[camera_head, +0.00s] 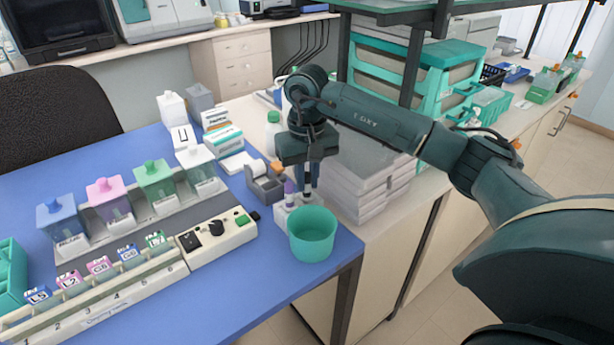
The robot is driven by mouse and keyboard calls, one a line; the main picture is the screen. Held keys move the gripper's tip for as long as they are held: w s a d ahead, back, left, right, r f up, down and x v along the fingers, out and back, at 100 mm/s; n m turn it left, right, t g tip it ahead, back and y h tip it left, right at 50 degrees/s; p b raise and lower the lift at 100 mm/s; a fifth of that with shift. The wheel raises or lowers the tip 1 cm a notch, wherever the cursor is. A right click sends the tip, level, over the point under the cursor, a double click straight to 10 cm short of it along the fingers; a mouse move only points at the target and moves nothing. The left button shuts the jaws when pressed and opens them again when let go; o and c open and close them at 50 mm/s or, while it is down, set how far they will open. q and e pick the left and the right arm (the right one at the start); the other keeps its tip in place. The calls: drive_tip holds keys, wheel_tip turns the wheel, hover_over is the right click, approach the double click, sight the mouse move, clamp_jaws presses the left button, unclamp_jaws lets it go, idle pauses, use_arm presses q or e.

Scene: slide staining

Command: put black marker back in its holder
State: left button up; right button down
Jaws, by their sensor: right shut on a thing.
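My right gripper (307,172) points down over the right part of the blue table and is shut on the black marker (309,181). The marker is upright, with dark and white bands showing below the gripper body. The white holder (283,217) stands directly below, behind the teal cup. A purple-capped marker (289,191) stands upright in the holder, just left of the black marker. The black marker's lower end is at or just above the holder's top; I cannot tell if it is inside. My left gripper is not in view.
A teal cup (312,238) stands close in front of the holder, near the table's right edge. A grey tape dispenser (266,188) is behind left. A control box (216,240) and staining jars are further left.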

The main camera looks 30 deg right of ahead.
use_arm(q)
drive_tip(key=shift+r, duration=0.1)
use_arm(e)
drive_tip(key=c, duration=1.3)
unclamp_jaws()
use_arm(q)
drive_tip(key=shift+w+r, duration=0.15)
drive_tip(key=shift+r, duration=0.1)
use_arm(e)
wheel_tip(320, 180, up, 13)
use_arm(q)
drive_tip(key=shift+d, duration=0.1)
use_arm(e)
drive_tip(key=shift+s, duration=0.1)
